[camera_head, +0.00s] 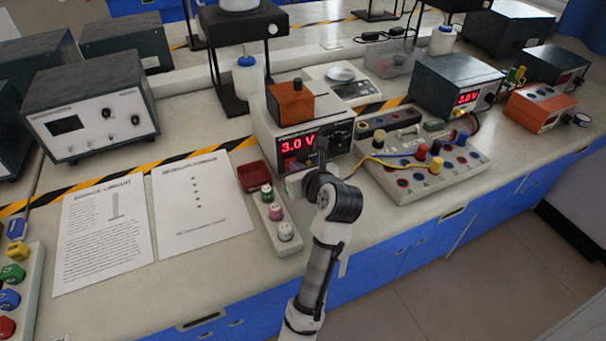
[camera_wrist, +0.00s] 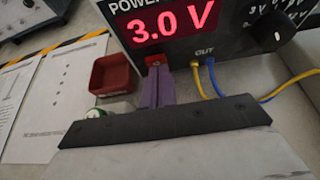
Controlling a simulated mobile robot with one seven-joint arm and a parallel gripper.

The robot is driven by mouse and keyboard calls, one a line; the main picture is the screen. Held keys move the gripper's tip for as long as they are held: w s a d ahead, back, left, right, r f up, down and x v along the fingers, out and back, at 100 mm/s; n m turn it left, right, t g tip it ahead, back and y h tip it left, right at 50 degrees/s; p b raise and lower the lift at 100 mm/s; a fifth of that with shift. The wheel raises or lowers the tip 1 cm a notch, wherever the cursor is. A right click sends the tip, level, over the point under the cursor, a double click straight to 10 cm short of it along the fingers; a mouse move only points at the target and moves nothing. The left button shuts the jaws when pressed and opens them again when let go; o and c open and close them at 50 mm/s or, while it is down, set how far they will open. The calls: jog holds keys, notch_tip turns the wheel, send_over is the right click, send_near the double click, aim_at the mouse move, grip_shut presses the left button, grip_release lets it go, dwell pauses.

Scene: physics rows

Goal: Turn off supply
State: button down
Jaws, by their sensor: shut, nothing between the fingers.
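The power supply (camera_head: 318,128) is a grey box with a lit red 3.0 V display, which also fills the top of the wrist view (camera_wrist: 218,42). A red switch (camera_wrist: 155,60) sits below the display at the panel's lower left. My gripper (camera_wrist: 158,74) is shut and empty, with its purple fingers upright. Its tips are right at the switch and overlap its lower part; I cannot tell whether they touch. In the head view my wrist hides most of the gripper.
Blue and yellow leads (camera_wrist: 209,75) leave the supply's OUT sockets. A red tray (camera_wrist: 114,76) lies left of my fingers. An orange box (camera_head: 289,100) stands on the supply. A circuit board (camera_head: 424,167) is on the right, and another lit supply (camera_head: 456,82) stands behind it.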

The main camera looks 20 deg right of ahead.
dwell(0.3)
jog(key=shift+w+r+p, duration=0.2)
jog(key=shift+r+p, duration=0.15)
jog(key=shift+p, duration=0.5)
jog(key=shift+f, duration=0.25)
jog(key=shift+w, duration=0.1)
jog(key=shift+r, duration=0.15)
jog(key=shift+r+p, duration=0.7)
jog(key=shift+p, duration=0.35)
